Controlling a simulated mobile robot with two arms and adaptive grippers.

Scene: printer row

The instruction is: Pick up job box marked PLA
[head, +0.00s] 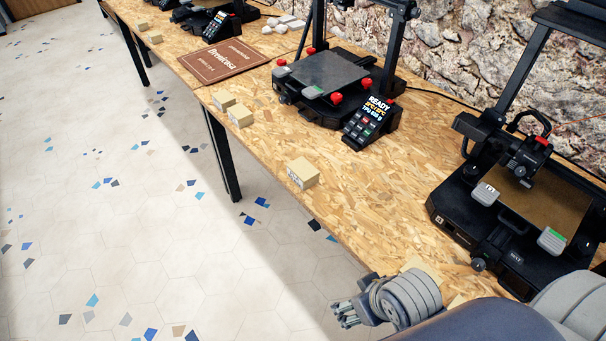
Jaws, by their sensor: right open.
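Several small tan cardboard job boxes sit along the front edge of the wooden bench. One box (305,174) stands alone near the middle, with a marking on its front face too small to read for sure. Two more boxes (240,116) stand close together farther back. Another box (427,269) is partly hidden behind my right arm. My right gripper (343,314) is at the bottom, just off the bench's front edge, its fingers pointing left, open and empty. It is apart from the lone box, nearer to me. My left gripper is not in view.
The particle-board bench (370,210) carries a printer (325,75) with a READY display (371,118) and a nearer printer (510,220) at right. A brown mat (222,60) lies farther back. A stone wall backs the bench. The tiled floor (130,200) at left is clear.

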